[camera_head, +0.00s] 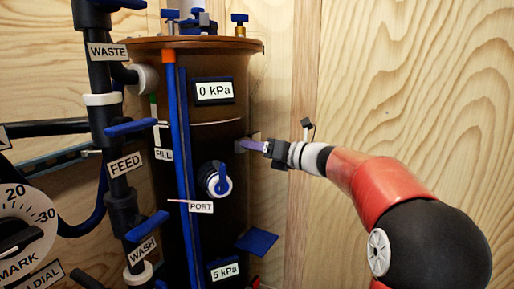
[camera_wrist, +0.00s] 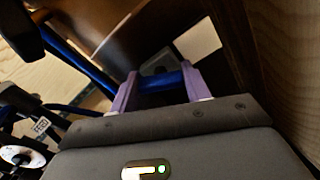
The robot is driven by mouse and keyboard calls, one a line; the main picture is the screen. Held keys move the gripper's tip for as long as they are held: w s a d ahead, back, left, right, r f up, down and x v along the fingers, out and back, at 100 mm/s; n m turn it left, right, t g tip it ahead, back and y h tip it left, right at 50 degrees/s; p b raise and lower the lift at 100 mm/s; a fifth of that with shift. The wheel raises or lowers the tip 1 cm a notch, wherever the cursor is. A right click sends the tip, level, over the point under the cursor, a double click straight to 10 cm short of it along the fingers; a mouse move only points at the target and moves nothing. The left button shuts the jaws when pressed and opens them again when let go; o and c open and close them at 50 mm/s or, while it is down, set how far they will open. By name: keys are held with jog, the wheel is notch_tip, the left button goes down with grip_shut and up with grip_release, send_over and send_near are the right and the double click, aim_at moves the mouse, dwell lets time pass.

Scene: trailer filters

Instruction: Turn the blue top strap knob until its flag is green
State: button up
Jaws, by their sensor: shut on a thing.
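My gripper (camera_head: 246,145) is at the right side of the brown cylindrical tank (camera_head: 222,134), at about mid height. Its lavender fingers show in the wrist view (camera_wrist: 160,88), shut on a blue knob bar (camera_wrist: 158,82) that spans the space between them. A grey block (camera_wrist: 160,64) shows just behind the bar. In the head view my gripper hides the knob. I cannot make out a flag or its colour at this knob in either view.
A blue-handled port valve (camera_head: 217,180) is on the tank's front, with a flat blue piece (camera_head: 256,241) at lower right. Pipes with blue FEED (camera_head: 132,127) and WASH handles stand at left. A plain wooden wall (camera_head: 410,80) is behind my arm.

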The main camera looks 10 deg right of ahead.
jog(key=shift+o, duration=0.2)
jog(key=n+b, duration=0.1)
jog(key=n, duration=0.2)
jog(key=shift+f+b, duration=0.1)
jog(key=shift+b, duration=0.2)
jog(key=shift+n+b, duration=0.55)
jog(key=shift+n, duration=0.85)
jog(key=shift+c, duration=0.2)
jog(key=shift+o, duration=0.2)
jog(key=o, duration=1)
jog(key=shift+c, duration=0.2)
jog(key=shift+s, duration=0.1)
